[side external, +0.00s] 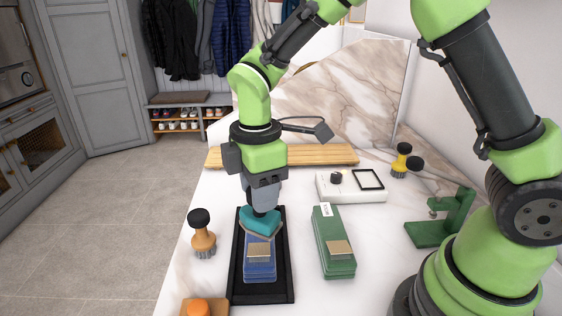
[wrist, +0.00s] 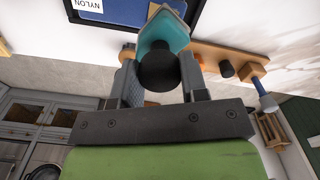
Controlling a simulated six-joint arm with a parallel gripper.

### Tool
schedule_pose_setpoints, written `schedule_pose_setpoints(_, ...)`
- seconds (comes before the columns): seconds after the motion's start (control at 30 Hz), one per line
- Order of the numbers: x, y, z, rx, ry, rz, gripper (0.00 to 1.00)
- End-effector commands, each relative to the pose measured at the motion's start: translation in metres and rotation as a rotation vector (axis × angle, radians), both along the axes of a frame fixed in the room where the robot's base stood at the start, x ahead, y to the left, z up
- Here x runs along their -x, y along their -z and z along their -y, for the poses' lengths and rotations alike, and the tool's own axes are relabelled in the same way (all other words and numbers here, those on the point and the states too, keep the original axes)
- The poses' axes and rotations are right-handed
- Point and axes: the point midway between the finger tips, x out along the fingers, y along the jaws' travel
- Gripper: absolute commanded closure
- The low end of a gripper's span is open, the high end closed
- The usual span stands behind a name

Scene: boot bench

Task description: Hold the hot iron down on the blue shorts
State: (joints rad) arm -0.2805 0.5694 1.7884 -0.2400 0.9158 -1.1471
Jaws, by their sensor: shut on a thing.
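The iron (side external: 261,222) is small and teal with a dark knob on top. My gripper (side external: 264,203) is shut on that knob, and the wrist view shows the dark knob (wrist: 158,72) between both fingers, with the teal body (wrist: 166,32) beyond. The blue shorts (side external: 260,271) are a folded blue stack with a tan patch, lying on a black tray (side external: 236,288). The iron is over the far part of the stack and hides it; I cannot tell whether its sole touches the cloth. In the wrist view the blue shorts (wrist: 120,12) show a white label reading NYLON.
A green folded stack (side external: 332,236) lies right of the tray. A knobbed brush (side external: 202,240) stands left, above a wooden block with an orange button (side external: 200,307). A white box (side external: 350,190), wooden board (side external: 310,155), yellow brush (side external: 400,162) and green stand (side external: 450,218) are farther back.

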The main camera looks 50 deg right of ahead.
Motion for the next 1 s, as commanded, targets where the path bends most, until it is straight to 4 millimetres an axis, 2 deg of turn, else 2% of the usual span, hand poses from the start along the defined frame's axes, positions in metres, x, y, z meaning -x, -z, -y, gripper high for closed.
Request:
schedule_pose_setpoints(0.1,0.003,0.003,-0.006,-0.001,-0.022,0.001,0.94)
schedule_pose_setpoints(0.6,0.003,0.039,-0.006,0.001,-0.021,0.000,0.94)
schedule_pose_setpoints(1.0,0.003,0.044,-0.006,0.000,-0.020,0.002,0.94)
